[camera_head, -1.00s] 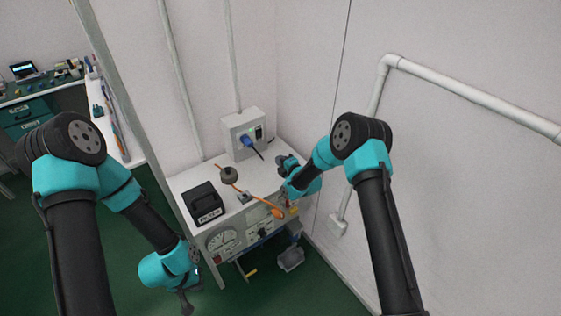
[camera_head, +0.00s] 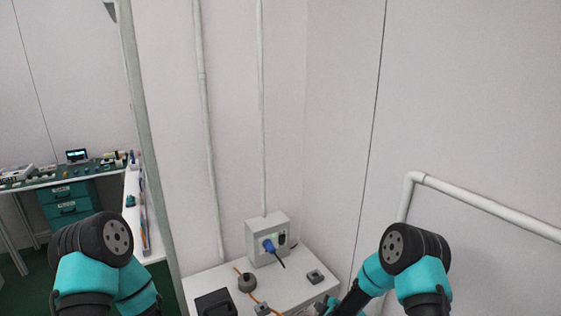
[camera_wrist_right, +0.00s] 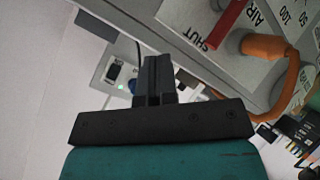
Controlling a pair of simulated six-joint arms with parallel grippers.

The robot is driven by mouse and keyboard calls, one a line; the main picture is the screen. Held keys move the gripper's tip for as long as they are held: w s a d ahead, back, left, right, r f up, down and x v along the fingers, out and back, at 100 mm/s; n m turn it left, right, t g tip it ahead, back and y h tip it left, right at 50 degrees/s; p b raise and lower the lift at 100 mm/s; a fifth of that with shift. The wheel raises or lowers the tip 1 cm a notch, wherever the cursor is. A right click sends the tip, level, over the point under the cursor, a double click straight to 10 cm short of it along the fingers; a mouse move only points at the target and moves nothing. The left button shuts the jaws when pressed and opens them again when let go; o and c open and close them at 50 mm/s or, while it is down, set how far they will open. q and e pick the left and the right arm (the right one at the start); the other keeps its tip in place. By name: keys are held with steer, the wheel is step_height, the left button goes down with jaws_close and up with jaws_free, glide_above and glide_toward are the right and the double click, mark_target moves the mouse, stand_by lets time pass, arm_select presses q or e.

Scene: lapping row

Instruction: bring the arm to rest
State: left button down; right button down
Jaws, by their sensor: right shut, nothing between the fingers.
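My right gripper (camera_wrist_right: 157,80) shows in the right wrist view with its dark fingers together and nothing between them. In the head view my right arm (camera_head: 378,277) reaches down to the right front of the white bench (camera_head: 205,281), and its gripper end is mostly cut off by the bottom edge. My left arm (camera_head: 140,290) comes in at the lower left of the head view. Its gripper is out of the frame.
On the bench are a black box (camera_head: 215,304), a round brown-grey piece (camera_head: 247,282) by an orange cord, and a small grey fitting (camera_head: 315,277). A socket box (camera_head: 267,240) with a blue plug stands behind.

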steer(key=s+d+m+g, duration=0.2)
steer(key=s+m, duration=0.3)
steer(key=s, duration=0.6)
steer(key=s+d+f+m+g+h, duration=0.1)
steer(key=s+d+m+g, duration=0.2)
steer(key=s+m, duration=0.3)
steer(key=s+d+f+m+g, duration=0.1)
steer(key=s+m+g, duration=0.3)
steer(key=s, duration=1.1)
steer(key=shift+s+d+f+m+g+h, duration=0.2)
steer(key=shift+s+d+m+g+h, duration=0.15)
steer(key=shift+d+m, duration=0.5)
